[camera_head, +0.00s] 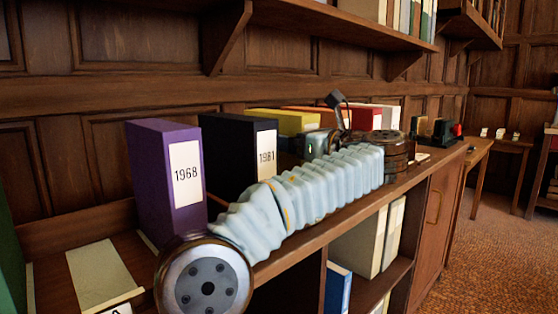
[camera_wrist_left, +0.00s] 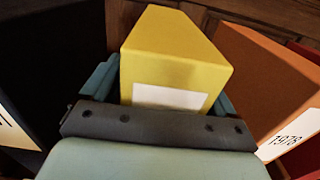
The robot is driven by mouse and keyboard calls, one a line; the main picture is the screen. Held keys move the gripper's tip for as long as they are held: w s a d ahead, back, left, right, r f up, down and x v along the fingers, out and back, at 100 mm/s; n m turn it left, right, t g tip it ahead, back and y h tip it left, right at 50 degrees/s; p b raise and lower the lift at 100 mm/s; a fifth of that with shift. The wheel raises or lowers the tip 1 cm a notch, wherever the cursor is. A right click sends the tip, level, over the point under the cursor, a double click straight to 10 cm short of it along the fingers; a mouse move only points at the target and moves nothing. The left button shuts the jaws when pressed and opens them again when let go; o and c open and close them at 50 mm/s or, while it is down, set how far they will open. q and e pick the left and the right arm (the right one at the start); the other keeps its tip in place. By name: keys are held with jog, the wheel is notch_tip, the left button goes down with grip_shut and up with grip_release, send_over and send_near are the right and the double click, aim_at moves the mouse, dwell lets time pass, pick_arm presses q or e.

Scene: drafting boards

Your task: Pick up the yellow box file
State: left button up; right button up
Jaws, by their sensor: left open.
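The yellow box file (camera_head: 284,120) stands upright on the shelf top between the black file and an orange file. In the left wrist view the yellow box file (camera_wrist_left: 172,58) fills the middle, with a white label low on its near face. My left gripper (camera_wrist_left: 163,92) is open, with one blue finger on each side of the file. Whether the fingers touch it is hidden. In the head view my left gripper (camera_head: 318,144) is at the front of the yellow file, and my pale sleeved arm covers its lower part. My right gripper is not in view.
A purple file (camera_head: 160,190) marked 1968 and a black file (camera_head: 225,155) marked 1981 stand to the left. An orange file (camera_wrist_left: 262,85) marked 1978 is close on the right, then a red file (camera_head: 367,117). An upper shelf (camera_head: 330,25) overhangs the row.

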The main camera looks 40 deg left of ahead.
pick_arm(q)
jog(key=shift+c, duration=0.4)
grip_shut()
jog(key=shift+r, duration=0.1)
